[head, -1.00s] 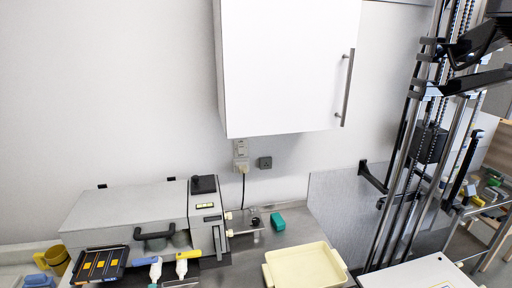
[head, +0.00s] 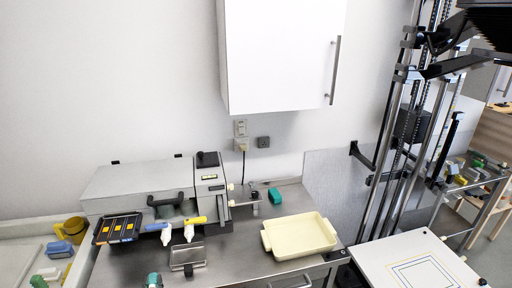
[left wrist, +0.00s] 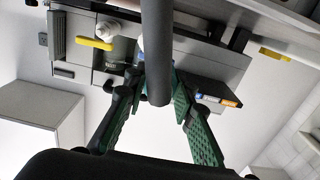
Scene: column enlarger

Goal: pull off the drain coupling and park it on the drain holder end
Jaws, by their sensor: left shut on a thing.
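My left gripper shows at the bottom edge of the head view (head: 153,280) as a small green piece. In the left wrist view its green fingers (left wrist: 158,82) close around a thick dark grey tube with a rounded end (left wrist: 156,45), which appears to be the drain coupling with its hose. Where the fingers meet it is partly hidden. A yellow-handled white fitting (head: 194,226) and a blue-and-white one (head: 160,231) stand at the front of the grey processor (head: 140,188). I cannot make out the drain holder end. My right gripper is not in view.
A black tray with yellow labels (head: 118,228) sits left of the fittings, and a grey metal plate (head: 187,255) lies before them. A white wall cabinet (head: 280,60) hangs above.

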